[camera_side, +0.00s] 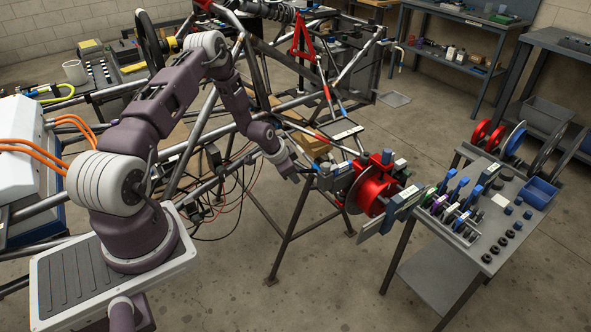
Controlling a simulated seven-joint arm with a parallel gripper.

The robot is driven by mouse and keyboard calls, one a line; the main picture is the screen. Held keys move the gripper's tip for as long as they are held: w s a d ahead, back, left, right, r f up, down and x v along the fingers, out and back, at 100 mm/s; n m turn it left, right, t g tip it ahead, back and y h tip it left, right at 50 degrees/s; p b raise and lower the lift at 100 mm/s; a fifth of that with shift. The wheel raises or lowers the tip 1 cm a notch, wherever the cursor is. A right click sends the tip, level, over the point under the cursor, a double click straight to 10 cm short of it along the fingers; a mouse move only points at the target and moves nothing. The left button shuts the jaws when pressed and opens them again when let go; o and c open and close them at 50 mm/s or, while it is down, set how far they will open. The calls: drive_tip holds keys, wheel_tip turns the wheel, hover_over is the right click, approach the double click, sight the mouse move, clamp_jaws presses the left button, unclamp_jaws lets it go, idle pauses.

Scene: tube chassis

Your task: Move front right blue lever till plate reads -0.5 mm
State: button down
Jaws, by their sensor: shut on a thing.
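My gripper (302,174) is at the end of the arm, at the left side of the red hub assembly (371,190) in the middle of the side view. Its fingers are shut on a small blue part at the grey block (333,180), which looks like the blue lever (316,167). The fingers hide most of it, and its angle cannot be made out. A small pale plate (341,168) sits on top of the grey block. Any reading on it is too small to read.
A tube chassis frame (206,139) surrounds the arm on the left and behind. A grey cart (497,248) with tools, dark knobs and a blue bin (541,192) stands at right. Black and red cables hang below the arm. The floor in front is clear.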

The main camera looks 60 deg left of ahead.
drive_tip(key=shift+f+t+h, duration=0.3)
drive_tip(key=shift+f+t, duration=2.1)
drive_tip(key=shift+t, duration=0.3)
drive_tip(key=c, duration=1.5)
unclamp_jaws()
drive_tip(key=shift+a, duration=0.1)
drive_tip(key=shift+o, duration=0.2)
drive_tip(key=v, duration=0.7)
drive_tip(key=shift+c, duration=0.4)
